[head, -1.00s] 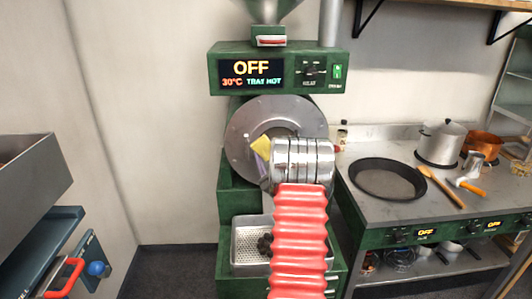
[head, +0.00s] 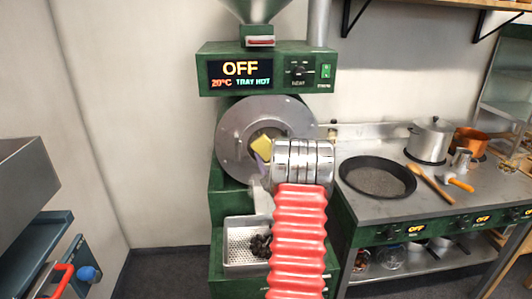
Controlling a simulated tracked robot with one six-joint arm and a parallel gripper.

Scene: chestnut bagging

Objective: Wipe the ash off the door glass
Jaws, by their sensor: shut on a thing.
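The green roaster stands ahead of me, with a round grey metal door (head: 233,128) on its front. The door glass lies at the middle of the door and is mostly hidden behind my gripper and what it holds, so I cannot see how much ash is on it. My gripper (head: 262,158) is in front of the door, largely hidden by my own wrist. It is shut on a yellow sponge (head: 262,144) with a purplish part below it. The sponge overlaps the door's centre in the picture; I cannot tell whether it touches the glass.
Below the door, a perforated tray (head: 240,250) holds dark chestnuts. At right, a counter carries a dark pan (head: 378,178), a wooden spoon (head: 432,185) and a steel pot (head: 430,140). A grey bin stands at left.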

